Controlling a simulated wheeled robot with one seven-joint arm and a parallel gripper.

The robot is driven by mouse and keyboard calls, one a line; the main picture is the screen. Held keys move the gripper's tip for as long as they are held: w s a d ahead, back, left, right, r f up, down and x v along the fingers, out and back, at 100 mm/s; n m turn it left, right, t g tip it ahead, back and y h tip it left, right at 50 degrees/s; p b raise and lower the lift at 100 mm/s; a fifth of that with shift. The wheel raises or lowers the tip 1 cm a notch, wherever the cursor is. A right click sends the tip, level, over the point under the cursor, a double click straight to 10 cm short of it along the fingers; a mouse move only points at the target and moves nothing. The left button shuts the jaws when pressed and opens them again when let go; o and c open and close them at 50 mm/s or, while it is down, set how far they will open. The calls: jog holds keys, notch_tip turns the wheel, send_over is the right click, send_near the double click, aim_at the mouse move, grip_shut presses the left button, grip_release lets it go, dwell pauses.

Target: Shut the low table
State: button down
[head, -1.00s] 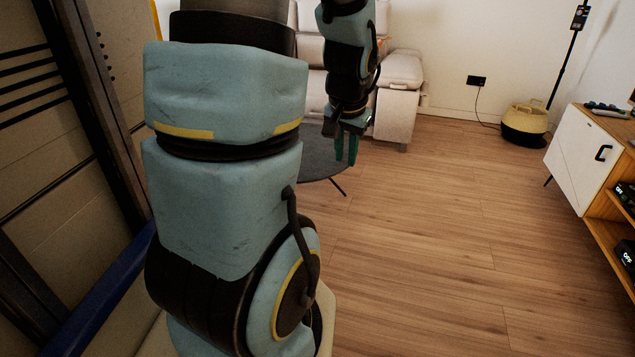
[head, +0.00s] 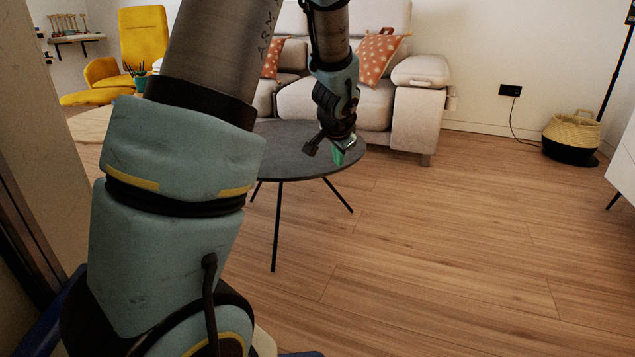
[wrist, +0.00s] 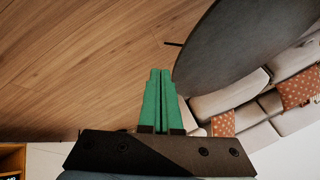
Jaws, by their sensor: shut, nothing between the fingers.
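A round dark grey low table (head: 290,140) on thin black legs stands in the middle of the head view, partly behind my arm. I see no door or drawer on it. In the wrist view its dark top (wrist: 240,50) fills the upper right. A white-fronted cabinet (head: 623,165) shows only at the right edge of the head view; whether it is open cannot be seen now. My gripper (head: 340,157) is shut and empty, in front of the round table's right part in the head view. Its green fingers (wrist: 160,75) lie together in the wrist view.
A light sofa (head: 370,100) with orange dotted cushions stands behind the table. A yellow chair (head: 143,45) is at the back left. A basket (head: 572,135) and a black stand are at the back right. The wooden floor (head: 450,240) is clear at the right.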

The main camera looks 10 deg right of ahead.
jog(key=w+f+b, duration=0.4)
jog(key=w+f, duration=0.4)
jog(key=w, duration=0.2)
jog(key=shift+w+f, duration=0.25)
jog(key=shift+f, duration=0.1)
